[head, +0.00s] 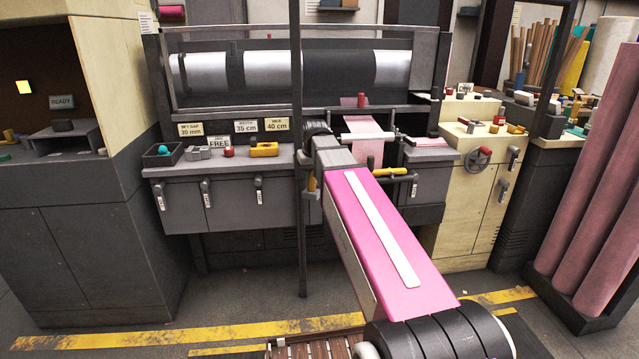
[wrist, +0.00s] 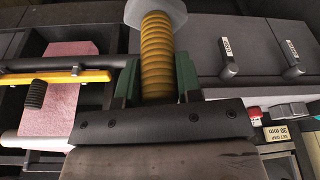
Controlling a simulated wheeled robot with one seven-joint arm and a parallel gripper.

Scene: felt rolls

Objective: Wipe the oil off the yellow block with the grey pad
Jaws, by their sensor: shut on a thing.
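My gripper (wrist: 158,85) is shut on a ribbed yellow handle (wrist: 157,50), with a green finger on each side. A pale grey, many-sided piece (wrist: 156,12) sits at the handle's far end; I cannot tell whether this is the grey pad. In the head view, a yellow block (head: 264,149) lies on the grey counter left of my gripper, apart from it. It is too small to tell whether oil is on it. The block does not show in the wrist view.
A red piece (head: 228,151), grey blocks (head: 195,153) and a dark tray (head: 162,154) stand on the counter (head: 240,163). A dark post (head: 297,100) rises in front of it. A yellow bar (wrist: 62,78) crosses pink felt (wrist: 52,108) beside my gripper. Rollers sit behind.

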